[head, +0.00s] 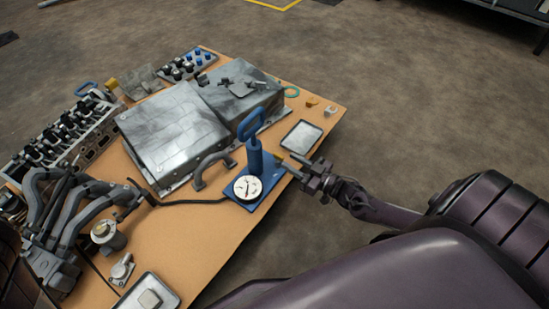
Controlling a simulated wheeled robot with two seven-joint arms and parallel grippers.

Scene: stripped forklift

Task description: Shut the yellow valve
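A blue hand pump (255,158) with a loop handle and a white round gauge (247,188) stands upright on a blue base plate near the table's right edge. A small yellowish part (281,155), which may be the yellow valve, shows on the pump's right side, partly hidden by my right gripper. My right gripper (288,164) reaches in from the right at that spot. Its two fingers look apart, one above the other, with their tips close to the pump; I cannot tell whether they touch the valve. My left gripper is not in view.
A grey metal box (172,130) fills the table's middle. A shallow tray (302,136) lies behind the gripper. A black hose (190,201) runs left from the pump. Engine parts (70,135) crowd the left. Bare table (190,250) lies in front; open floor lies right.

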